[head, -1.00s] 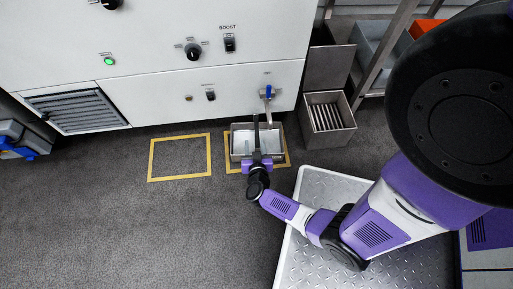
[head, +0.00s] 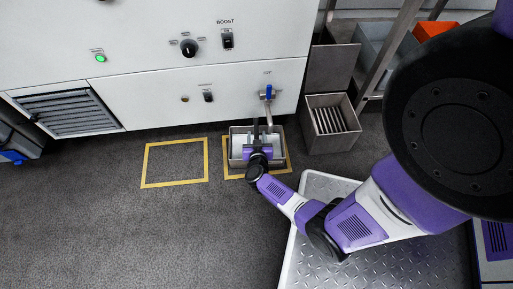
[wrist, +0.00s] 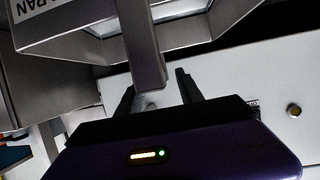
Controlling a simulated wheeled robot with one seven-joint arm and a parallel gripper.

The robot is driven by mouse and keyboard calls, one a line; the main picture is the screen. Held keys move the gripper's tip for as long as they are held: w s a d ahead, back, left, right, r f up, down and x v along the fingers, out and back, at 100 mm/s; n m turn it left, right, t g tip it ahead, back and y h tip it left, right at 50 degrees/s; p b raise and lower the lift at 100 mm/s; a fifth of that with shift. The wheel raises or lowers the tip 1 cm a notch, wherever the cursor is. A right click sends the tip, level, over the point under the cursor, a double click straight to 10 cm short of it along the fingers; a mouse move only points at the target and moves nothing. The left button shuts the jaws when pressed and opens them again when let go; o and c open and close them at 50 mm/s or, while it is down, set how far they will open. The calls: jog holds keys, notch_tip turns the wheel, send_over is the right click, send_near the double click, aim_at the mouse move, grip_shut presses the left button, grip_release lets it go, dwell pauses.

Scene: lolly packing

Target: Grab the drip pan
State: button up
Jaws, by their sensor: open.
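The drip pan (head: 234,147) is a shallow grey metal tray on the floor, inside the right yellow outline and below the tap. In the wrist view its labelled wall (wrist: 70,38) fills the upper left, with "PAN" readable. A grey bar, apparently its handle (wrist: 142,45), runs down toward the space between my fingers. My gripper (head: 262,136) is over the pan in the head view. In the wrist view my gripper (wrist: 156,84) is open, its two dark fingers apart on either side of the bar's end. Contact with the bar cannot be told.
The tap (head: 267,93) with a blue lever hangs from the white machine (head: 150,95) just above the pan. A metal bin with slats (head: 330,122) stands to the right. The left yellow outline (head: 175,184) is empty. The dark floor to the left is clear.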

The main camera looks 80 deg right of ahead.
jog(key=shift+c, duration=0.4)
grip_shut()
dwell(0.9)
jog(key=shift+r, duration=0.15)
